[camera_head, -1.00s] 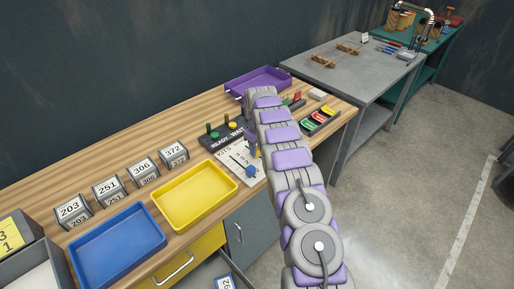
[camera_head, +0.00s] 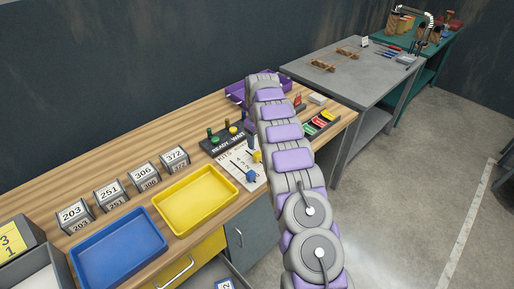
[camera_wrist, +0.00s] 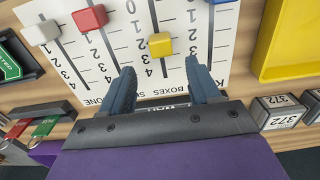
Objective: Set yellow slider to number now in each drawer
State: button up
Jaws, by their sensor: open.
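In the head view my arm hides the fingertips. An open drawer (camera_head: 210,272) at the bottom edge holds a cut-off number card (camera_head: 225,284). A grey box at left bears a yellow number card (camera_head: 10,241).
White (camera_wrist: 40,33), red (camera_wrist: 90,18) and blue (camera_wrist: 222,1) sliders share the board. The yellow tray (camera_head: 195,202), blue tray (camera_head: 118,250) and several number blocks (camera_head: 175,158) stand left of it.

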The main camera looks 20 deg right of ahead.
notch_tip(320, 180, up, 10)
jog(key=p, duration=0.1)
jog(key=shift+f+p, duration=0.2)
jog(key=shift+p, duration=0.2)
dwell(0.4)
jog(key=s+a+r+m, duration=0.1)
jog(key=s+a+r, duration=0.35)
jog(key=s, duration=0.35)
jog(key=s+a+r+m+g, duration=0.1)
jog(key=s+a+r, duration=0.2)
jog(key=s+r, duration=0.3)
jog(key=s+a+r, duration=0.4)
jog(key=s, duration=0.5)
jog(key=s+a+f, duration=0.2)
jog(key=s, duration=0.8)
jog(key=s+a+f+m, duration=0.1)
jog(key=s+a+f, duration=0.1)
jog(key=s, duration=0.9)
jog(key=s+a+f+m, duration=0.1)
jog(key=s+a, duration=0.1)
jog(key=s, duration=0.8)
jog(key=shift+s+a+f+g, duration=0.15)
jog(key=shift+a+f+g, duration=0.1)
jog(key=shift+f+g, duration=0.15)
